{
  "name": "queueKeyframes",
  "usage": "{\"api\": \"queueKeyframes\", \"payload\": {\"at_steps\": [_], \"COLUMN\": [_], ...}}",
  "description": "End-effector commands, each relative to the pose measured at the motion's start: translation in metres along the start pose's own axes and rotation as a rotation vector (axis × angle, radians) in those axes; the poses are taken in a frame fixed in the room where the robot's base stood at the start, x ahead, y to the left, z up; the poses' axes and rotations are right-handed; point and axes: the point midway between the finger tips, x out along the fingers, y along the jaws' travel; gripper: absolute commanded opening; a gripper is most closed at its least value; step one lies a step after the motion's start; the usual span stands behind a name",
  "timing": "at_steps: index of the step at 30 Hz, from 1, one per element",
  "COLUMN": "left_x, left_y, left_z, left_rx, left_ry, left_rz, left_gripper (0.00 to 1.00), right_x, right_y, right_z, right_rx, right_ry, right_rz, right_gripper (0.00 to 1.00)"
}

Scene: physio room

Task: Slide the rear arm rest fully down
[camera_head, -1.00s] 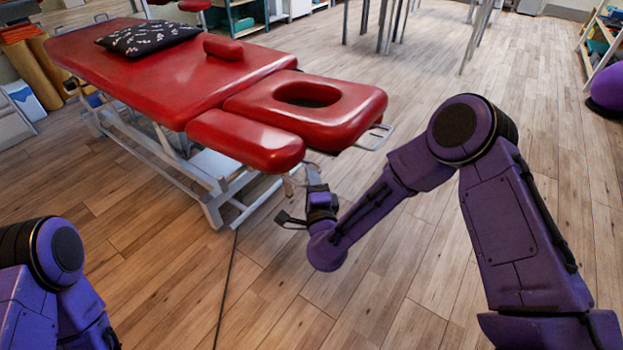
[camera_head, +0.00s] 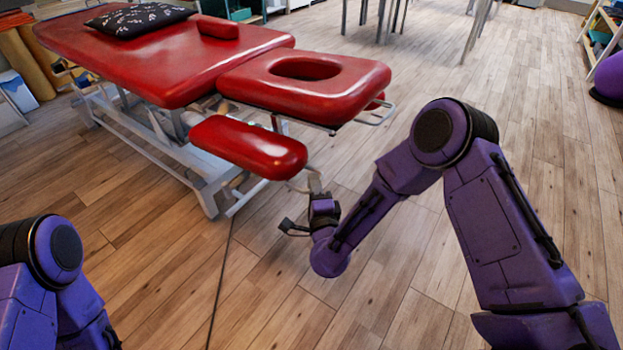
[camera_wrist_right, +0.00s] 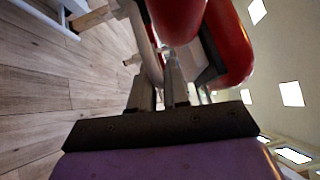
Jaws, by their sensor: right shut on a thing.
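The near red arm rest (camera_head: 250,147) hangs below the level of the face-hole cushion (camera_head: 315,84) of the red treatment table (camera_head: 165,62), with a gap between them. Part of a second red arm rest (camera_head: 376,101) shows beyond that cushion. My right gripper (camera_head: 315,182) is at the near arm rest's right end, shut on its thin metal handle (camera_head: 299,186). In the right wrist view, the fingers (camera_wrist_right: 172,80) point up at a metal bar close to red padding (camera_wrist_right: 178,14); the exact grip is hard to make out. My left gripper is out of view.
A metal loop (camera_head: 378,115) sticks out at the table's right end. The table's white frame (camera_head: 205,185) stands on the floor below. A patterned pillow (camera_head: 140,20) and small red bolster (camera_head: 217,27) lie on top. Wooden floor (camera_head: 270,290) is clear in front.

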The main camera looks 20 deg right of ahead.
Motion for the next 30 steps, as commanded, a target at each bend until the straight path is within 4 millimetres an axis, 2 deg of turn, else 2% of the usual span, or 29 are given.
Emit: {"api": "queueKeyframes", "payload": {"at_steps": [1,7,12,23,24,25,26,30], "left_x": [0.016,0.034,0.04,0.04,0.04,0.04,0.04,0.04], "left_y": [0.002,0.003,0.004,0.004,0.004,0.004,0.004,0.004], "left_z": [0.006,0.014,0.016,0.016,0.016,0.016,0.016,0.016], "left_rx": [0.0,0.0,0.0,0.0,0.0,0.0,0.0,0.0], "left_ry": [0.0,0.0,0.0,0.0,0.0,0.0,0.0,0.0], "left_rz": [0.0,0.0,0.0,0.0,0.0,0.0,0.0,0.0], "left_gripper": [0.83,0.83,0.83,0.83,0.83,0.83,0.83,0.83], "right_x": [-0.003,-0.007,-0.008,-0.01,-0.01,-0.01,-0.01,-0.009], "right_y": [0.021,0.051,0.06,0.062,0.063,0.063,0.063,0.061], "right_z": [-0.002,-0.006,-0.007,-0.008,-0.008,-0.008,-0.008,-0.008], "right_rx": [-0.002,-0.001,0.0,-0.002,-0.002,-0.003,-0.002,-0.001], "right_ry": [-0.001,-0.002,-0.002,-0.002,-0.002,-0.002,-0.002,-0.001], "right_rz": [0.003,0.003,0.001,0.006,0.007,0.008,0.008,0.004], "right_gripper": [0.0,0.0,0.0,0.0,0.19,0.28,0.33,0.33]}}
